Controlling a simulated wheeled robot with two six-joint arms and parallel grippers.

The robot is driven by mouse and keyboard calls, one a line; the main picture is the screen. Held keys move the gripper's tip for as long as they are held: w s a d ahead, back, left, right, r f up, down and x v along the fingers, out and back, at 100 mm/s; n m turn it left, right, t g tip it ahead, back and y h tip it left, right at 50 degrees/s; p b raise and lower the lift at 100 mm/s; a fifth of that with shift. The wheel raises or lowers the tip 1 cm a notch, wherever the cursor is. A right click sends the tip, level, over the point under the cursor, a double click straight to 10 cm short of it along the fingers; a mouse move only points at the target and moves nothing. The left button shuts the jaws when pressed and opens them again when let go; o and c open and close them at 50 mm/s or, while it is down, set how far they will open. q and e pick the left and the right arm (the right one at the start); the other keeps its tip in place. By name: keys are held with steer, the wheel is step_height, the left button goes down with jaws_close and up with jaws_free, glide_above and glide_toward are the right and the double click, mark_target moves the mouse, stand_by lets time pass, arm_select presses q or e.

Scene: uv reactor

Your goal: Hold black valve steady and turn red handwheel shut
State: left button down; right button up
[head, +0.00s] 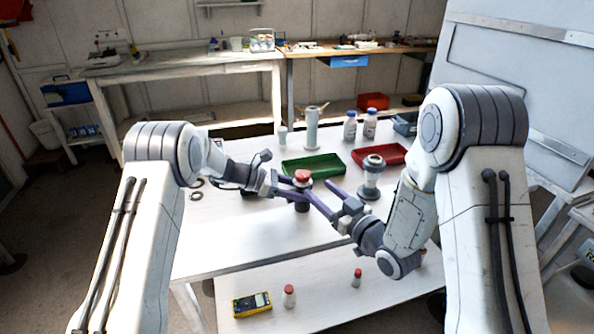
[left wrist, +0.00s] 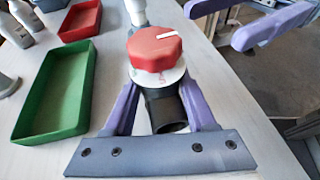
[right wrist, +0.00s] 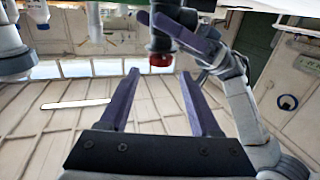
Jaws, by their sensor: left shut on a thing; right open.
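The black valve (left wrist: 163,106) stands on the white table with the red handwheel (left wrist: 155,48) on top, above a pale marked disc. The handwheel has a white mark on its upper face. In the head view the red handwheel (head: 302,175) sits at the table's middle. My left gripper (left wrist: 165,105) is shut on the black valve body, one purple finger on each side. My right gripper (head: 325,197) is open and empty, close to the right of the valve, its fingers apart from the handwheel. In the right wrist view the handwheel (right wrist: 161,60) shows beyond the fingers.
A green tray (head: 313,167) lies just behind the valve and a red tray (head: 378,155) behind to the right. A grey flanged fitting (head: 371,178) stands right of the valve. White bottles (head: 350,126) and a tall cylinder (head: 312,128) stand farther back. The front tabletop is mostly clear.

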mark_target(304, 171)
steer(key=x, duration=1.1)
steer(key=shift+w+a, duration=0.15)
steer(key=shift+w, duration=0.05)
jaws_close()
steer(key=shift+m+t+h, duration=0.3)
steer(key=shift+m+h, duration=0.1)
steer(key=shift+h, duration=0.2)
steer(key=m+t+h, duration=0.1)
steer(key=h, duration=0.1)
steer(key=m+h, duration=0.1)
steer(key=h, duration=0.1)
steer(key=shift+w+d+m+t, duration=0.15)
steer(key=shift+d+m+t, duration=0.15)
steer(key=shift+m+t, duration=0.1)
steer(key=shift+w+d+m+t+h, duration=0.1)
steer(key=shift+d+m+t+h, duration=0.1)
steer(key=shift+m+h, duration=0.7)
steer(key=shift+s+d+m+t+h, duration=0.1)
steer(key=shift+d+m+h, duration=0.3)
steer(key=shift+h, duration=0.85)
steer(key=shift+w+d+m+t+h, duration=0.1)
steer(key=shift+m+h, duration=0.7)
steer(key=shift+h, duration=0.55)
